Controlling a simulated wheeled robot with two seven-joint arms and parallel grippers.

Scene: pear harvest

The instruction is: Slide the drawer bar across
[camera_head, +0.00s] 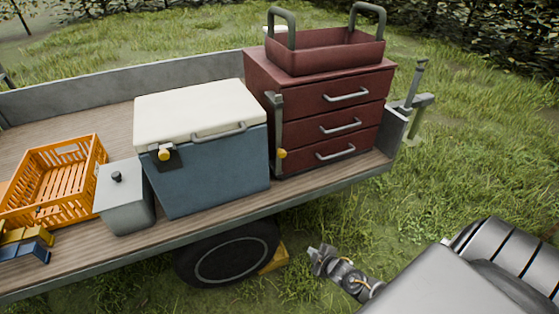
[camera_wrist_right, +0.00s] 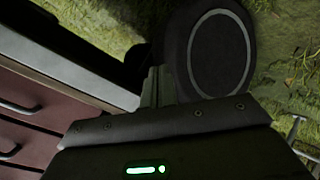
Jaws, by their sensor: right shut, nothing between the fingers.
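The red drawer chest (camera_head: 262,72) stands on the trailer bed at the right, with three drawers that look shut, each with a grey handle. The drawer bar (camera_head: 277,118) is an upright grey bar at the left edge of the drawer fronts, with a yellow knob (camera_head: 281,154) at its lower end. My right gripper (camera_head: 318,256) is shut and empty, low in front of the trailer, below the chest and apart from the bar. In the right wrist view its fingers (camera_wrist_right: 158,86) are dark, with drawer fronts (camera_wrist_right: 50,128) at the left. My left gripper is out of view.
A red open tray (camera_head: 325,55) with two grey handles sits on the chest. A blue cooler (camera_head: 215,168) with a white lid stands left of it, then a grey box (camera_head: 124,200) and an orange crate (camera_head: 60,180). The trailer wheel (camera_head: 226,258) is close to my right gripper.

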